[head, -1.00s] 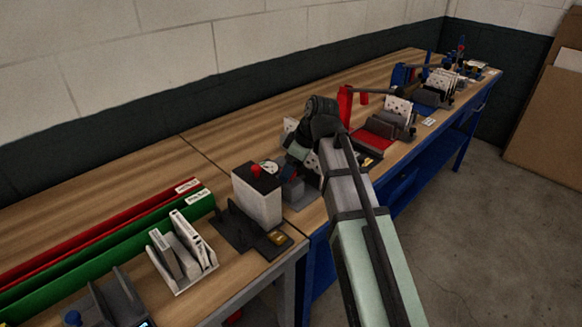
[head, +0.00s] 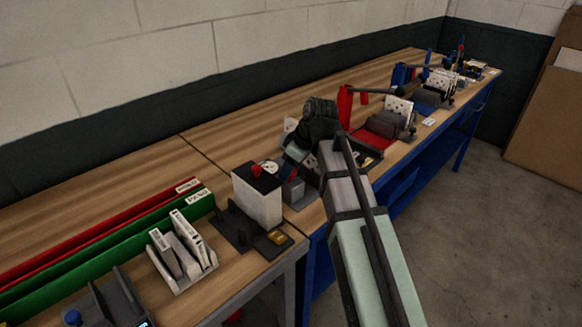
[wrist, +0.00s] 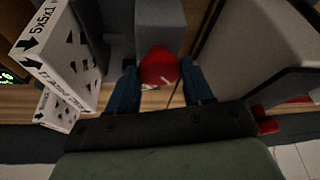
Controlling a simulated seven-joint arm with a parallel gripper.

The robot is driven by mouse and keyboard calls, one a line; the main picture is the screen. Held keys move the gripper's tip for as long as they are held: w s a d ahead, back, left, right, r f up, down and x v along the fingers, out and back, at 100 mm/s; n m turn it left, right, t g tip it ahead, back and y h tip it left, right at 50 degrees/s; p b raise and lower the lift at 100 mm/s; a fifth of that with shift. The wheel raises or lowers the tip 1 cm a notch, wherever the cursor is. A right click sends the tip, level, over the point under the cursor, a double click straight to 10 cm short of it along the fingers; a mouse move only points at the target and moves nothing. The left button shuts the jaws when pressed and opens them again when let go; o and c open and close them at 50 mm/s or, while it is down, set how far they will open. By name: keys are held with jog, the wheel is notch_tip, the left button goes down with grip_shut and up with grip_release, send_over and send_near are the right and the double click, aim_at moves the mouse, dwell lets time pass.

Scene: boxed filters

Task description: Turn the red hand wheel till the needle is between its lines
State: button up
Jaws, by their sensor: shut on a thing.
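The red hand wheel (wrist: 158,66) sits between the two blue fingers of my gripper (wrist: 160,84) in the wrist view, in front of a grey block. My gripper is shut on it. A pale mark shows on the wheel's face. The gauge's needle and lines are too small to read.
A pale box with a dark top and a red knob (head: 256,170) stands left of my gripper. White printed filter boxes (wrist: 62,50) are close on the left in the wrist view. A large grey body (wrist: 262,45) is close on the right. The bench's back is clear.

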jog(key=o, duration=1)
jog(key=v, duration=1.4)
jog(key=shift+d+f, duration=0.1)
